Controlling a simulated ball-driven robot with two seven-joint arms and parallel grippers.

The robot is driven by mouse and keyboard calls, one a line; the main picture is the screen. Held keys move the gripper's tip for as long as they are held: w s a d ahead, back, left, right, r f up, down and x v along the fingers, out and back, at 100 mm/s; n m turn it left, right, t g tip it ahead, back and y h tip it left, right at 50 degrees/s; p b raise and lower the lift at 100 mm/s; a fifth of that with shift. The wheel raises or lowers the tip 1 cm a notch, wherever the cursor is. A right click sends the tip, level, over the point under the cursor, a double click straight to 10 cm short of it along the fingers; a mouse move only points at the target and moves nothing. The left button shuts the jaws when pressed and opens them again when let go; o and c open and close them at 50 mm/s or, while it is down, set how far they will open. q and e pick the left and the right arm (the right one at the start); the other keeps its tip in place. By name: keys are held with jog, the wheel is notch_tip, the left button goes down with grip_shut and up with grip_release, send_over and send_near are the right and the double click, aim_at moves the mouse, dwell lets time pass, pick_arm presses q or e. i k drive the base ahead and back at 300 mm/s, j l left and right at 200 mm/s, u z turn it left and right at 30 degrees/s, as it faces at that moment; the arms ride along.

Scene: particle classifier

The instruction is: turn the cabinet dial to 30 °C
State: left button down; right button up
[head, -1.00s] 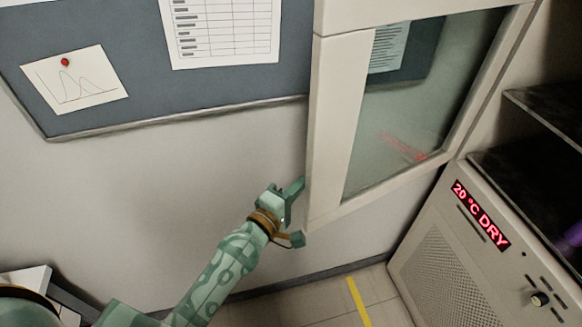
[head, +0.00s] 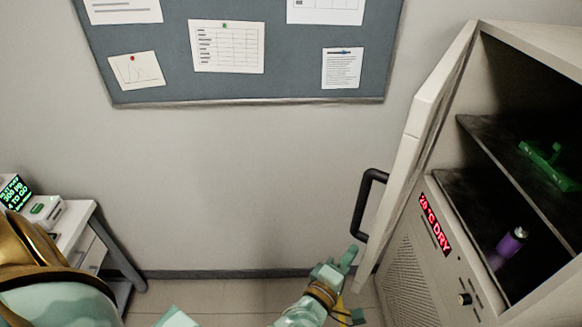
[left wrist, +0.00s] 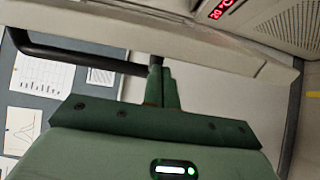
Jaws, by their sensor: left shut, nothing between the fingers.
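The cabinet (head: 480,290) stands at the right with its door (head: 408,165) swung open, seen nearly edge-on. The dial (head: 464,298) is a small round knob low on the front panel; its pointer is too small to read. The red display (head: 435,224) above it reads 20 °C DRY. My left gripper (head: 349,257) is shut and empty near the door's lower edge, below the black door handle (head: 366,200) and left of the dial. In the left wrist view its fingers (left wrist: 162,90) are together near the handle bar (left wrist: 80,52); contact is unclear. My right gripper is not in view.
The open door stands between my left gripper and the panel. Cabinet shelves hold a purple bottle (head: 511,241) and a green rack (head: 550,162). A white table (head: 75,225) with a green-lit device stands at left. The wall has a pinboard (head: 290,80). Floor between is clear.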

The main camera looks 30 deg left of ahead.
aim_at(464, 299)
jog(key=l, duration=1.3)
jog(key=j, duration=0.1)
jog(key=k+l, duration=0.2)
